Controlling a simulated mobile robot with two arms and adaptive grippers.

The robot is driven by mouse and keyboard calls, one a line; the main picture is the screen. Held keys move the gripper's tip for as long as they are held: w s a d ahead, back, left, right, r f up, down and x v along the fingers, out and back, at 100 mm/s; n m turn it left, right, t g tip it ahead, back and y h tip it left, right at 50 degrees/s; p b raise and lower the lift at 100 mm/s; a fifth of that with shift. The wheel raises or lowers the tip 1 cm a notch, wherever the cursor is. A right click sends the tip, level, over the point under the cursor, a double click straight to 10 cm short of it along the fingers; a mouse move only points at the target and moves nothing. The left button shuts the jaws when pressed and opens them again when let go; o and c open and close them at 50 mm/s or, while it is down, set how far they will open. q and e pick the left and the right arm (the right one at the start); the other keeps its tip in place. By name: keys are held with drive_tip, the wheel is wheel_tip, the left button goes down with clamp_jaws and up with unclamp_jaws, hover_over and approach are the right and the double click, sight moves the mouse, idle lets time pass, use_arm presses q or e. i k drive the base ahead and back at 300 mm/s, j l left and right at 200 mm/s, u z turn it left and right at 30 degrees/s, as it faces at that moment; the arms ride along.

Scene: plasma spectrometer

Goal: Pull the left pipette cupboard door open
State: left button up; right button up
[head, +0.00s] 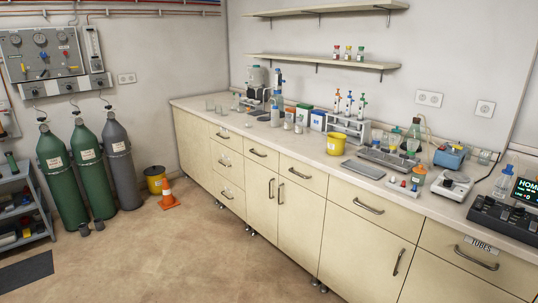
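A cream double-door cupboard stands under the bench, roughly below the pipette rack (350,127). Its left door (259,205) is shut, with a dark upright handle (268,191) near its right edge. The right door (299,225) is also shut, with its own upright handle (280,193) close beside the first. No readable label marks this pair as the pipette cupboard. Neither of my grippers is in view.
Shut drawers (258,152) sit above the doors. A single-door cupboard (362,250) stands to the right. The brown floor (190,255) before the left cabinets is clear. An orange cone (168,195), a yellow bucket (154,180) and gas cylinders (93,165) stand at the left.

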sight(261, 183)
drive_tip(key=i+j, duration=0.15)
drive_tip(key=i, duration=0.5)
drive_tip(key=i+j, duration=0.1)
drive_tip(key=i, duration=0.55)
drive_tip(key=j+u, duration=0.05)
